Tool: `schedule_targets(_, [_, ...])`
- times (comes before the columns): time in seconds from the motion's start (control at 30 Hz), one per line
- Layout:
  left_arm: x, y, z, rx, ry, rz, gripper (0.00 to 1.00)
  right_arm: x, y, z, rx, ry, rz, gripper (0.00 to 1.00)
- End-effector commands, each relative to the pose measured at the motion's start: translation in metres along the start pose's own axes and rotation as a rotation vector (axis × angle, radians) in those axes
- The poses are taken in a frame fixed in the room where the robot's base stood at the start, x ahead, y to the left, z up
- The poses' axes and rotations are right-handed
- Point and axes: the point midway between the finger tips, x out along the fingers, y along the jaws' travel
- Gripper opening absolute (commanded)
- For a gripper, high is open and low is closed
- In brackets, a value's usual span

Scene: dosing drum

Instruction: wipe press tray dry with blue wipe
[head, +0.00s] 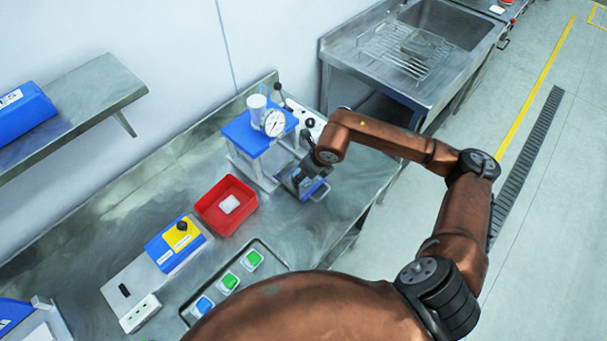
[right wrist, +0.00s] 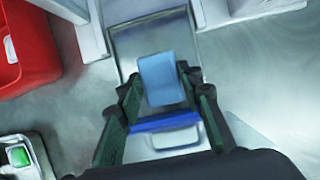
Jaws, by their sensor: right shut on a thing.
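The press (head: 248,135) has a blue top, pale posts and a round gauge, and stands at the back of the steel bench. Its metal press tray (right wrist: 150,38) juts out at the front, with a blue handle bar (right wrist: 165,122) that also shows in the head view (head: 319,193). My right gripper (right wrist: 160,88) is shut on the light blue wipe (right wrist: 162,78), over the tray. I cannot tell whether the wipe touches the tray surface. In the head view my right gripper (head: 303,178) partly hides the tray. My left gripper is out of view.
A red bin (head: 226,206) with a white item stands left of the press. A blue and yellow box (head: 177,244) and a dark tray (head: 273,250) with green and blue pieces lie nearer. The sink (head: 440,22) is at the back right.

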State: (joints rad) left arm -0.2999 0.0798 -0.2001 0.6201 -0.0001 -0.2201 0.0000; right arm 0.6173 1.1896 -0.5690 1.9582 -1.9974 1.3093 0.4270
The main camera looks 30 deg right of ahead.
Motion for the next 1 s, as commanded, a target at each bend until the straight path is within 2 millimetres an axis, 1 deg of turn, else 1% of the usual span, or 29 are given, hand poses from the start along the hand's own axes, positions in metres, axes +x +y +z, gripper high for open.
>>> schedule_targets(0.03, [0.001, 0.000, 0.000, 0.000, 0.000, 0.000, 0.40, 0.002, 0.001, -0.003, 0.000, 0.006, 0.001, 0.14])
schedule_targets(0.27, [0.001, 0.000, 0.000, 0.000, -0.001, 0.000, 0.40, 0.003, -0.001, -0.003, 0.001, 0.008, 0.001, 0.14])
schedule_targets(0.7, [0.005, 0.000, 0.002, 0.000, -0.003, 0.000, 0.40, 0.001, -0.022, -0.003, 0.002, 0.008, -0.004, 0.14])
schedule_targets(0.83, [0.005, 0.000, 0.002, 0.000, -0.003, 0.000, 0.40, 0.000, -0.019, -0.002, 0.002, 0.007, -0.004, 0.14])
schedule_targets(1.0, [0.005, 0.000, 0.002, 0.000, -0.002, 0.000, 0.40, 0.000, -0.008, -0.002, 0.000, 0.006, -0.002, 0.14])
